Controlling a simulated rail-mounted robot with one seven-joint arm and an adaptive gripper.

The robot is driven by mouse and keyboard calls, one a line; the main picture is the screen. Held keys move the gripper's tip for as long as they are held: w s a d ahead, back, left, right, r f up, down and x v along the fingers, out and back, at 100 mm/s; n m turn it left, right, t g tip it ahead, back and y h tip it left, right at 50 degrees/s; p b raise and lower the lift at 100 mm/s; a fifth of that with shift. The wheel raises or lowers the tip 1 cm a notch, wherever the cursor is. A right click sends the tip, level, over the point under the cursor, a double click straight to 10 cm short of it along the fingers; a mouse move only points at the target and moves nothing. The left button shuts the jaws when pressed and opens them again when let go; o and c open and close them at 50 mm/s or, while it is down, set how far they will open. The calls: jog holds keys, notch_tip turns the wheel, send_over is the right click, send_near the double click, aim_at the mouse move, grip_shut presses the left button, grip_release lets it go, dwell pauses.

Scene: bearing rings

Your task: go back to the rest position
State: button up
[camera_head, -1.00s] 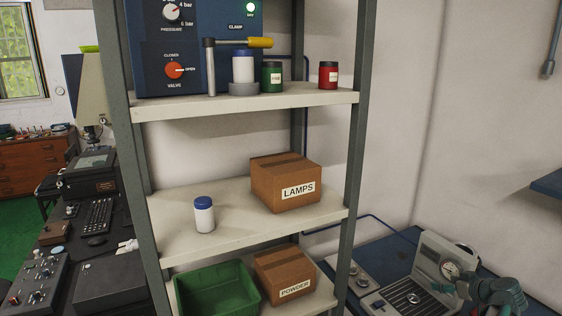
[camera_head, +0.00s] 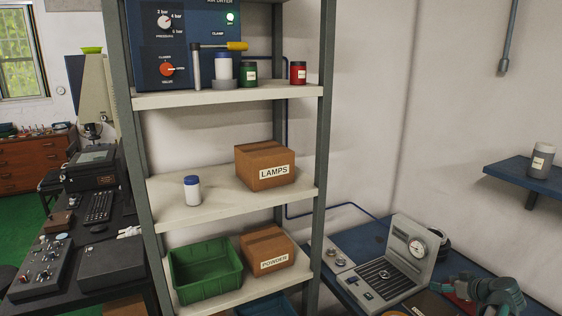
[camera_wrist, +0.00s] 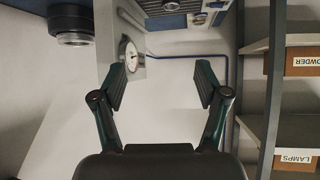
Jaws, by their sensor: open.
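My gripper (camera_wrist: 162,82) is open in the wrist view, its two fingers apart with nothing between them. The wrist view looks upside down. A gauge on the grey machine (camera_wrist: 129,55) shows behind the left finger. In the head view, teal parts of my arm show at the lower right, in front of the blue bench (camera_head: 350,238) with the grey gauge machine (camera_head: 405,255). The fingers cannot be made out clearly there.
A shelf rack (camera_head: 215,214) holds a LAMPS box (camera_head: 264,167), a POWDER box (camera_head: 267,250), a green bin (camera_head: 205,271) and a blue-capped white jar (camera_head: 192,191). A wall shelf (camera_head: 519,172) at right carries a grey jar (camera_head: 541,161).

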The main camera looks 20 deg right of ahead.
jog(key=w+a+f+g+y, duration=0.15)
jog(key=w+a+f, duration=0.3)
jog(key=a, duration=0.55)
jog(key=w+a+f+g+y, duration=0.15)
jog(key=w+a+f, duration=0.3)
jog(key=a, duration=0.45)
jog(key=w+a+f+g+y, duration=0.15)
jog(key=w+a+f, duration=0.3)
jog(key=a, duration=0.55)
jog(key=s+a+f+n+g+h, duration=0.15)
jog(key=a+f, duration=0.25)
jog(key=a, duration=0.6)
jog(key=s+a+f+g, duration=0.3)
jog(key=a, duration=0.8)
jog(key=s+a+f+g+h, duration=0.15)
jog(key=a+f, duration=0.25)
jog(key=a, duration=0.6)
jog(key=s+f+g+b, duration=0.7)
jog(key=s+f+b, duration=0.3)
jog(key=s+f, duration=1.8)
jog(key=shift+s, duration=0.8)
jog(key=shift+a, duration=0.1)
